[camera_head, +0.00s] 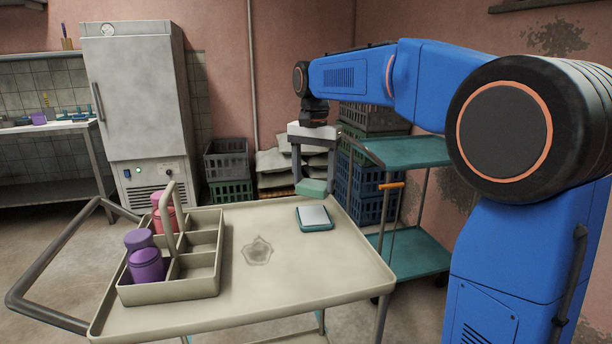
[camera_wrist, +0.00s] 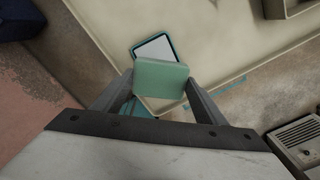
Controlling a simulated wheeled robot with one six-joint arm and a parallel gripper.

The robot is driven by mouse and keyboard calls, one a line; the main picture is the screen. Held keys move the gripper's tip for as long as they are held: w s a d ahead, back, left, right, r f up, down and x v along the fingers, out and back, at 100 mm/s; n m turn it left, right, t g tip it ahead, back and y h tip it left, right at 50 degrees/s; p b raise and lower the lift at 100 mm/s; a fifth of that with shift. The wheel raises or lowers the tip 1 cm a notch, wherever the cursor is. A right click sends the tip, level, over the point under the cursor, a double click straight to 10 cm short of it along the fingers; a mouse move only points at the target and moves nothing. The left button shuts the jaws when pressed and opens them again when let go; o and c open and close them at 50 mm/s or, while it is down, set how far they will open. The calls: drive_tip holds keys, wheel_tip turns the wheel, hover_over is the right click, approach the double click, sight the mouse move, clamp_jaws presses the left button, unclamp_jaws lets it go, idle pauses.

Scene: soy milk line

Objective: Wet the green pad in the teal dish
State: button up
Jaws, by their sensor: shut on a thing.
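The green pad (camera_head: 311,188) is a pale green block held between the fingers of my gripper (camera_head: 313,182). In the wrist view the pad (camera_wrist: 161,79) sits between the two fingertips of my gripper (camera_wrist: 160,88). The pad is in the air over the far edge of the cart top. The teal dish (camera_head: 314,218) is a small square dish with a teal rim and a pale, flat inside. It rests on the cart near its far right part, just nearer than the pad. In the wrist view the pad hides the near part of the dish (camera_wrist: 153,47).
The beige cart top (camera_head: 300,275) carries a divided caddy (camera_head: 200,285) with purple and red jars at left. A stain (camera_head: 257,251) marks its middle. A teal shelf cart (camera_head: 405,151) and stacked crates (camera_head: 228,160) stand behind. The cart's front right is clear.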

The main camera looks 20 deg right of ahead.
sight(314, 196)
drive_tip(key=shift+f, duration=2.7)
drive_tip(key=shift+f, duration=0.65)
idle(0.3)
drive_tip(key=shift+r, duration=3.55)
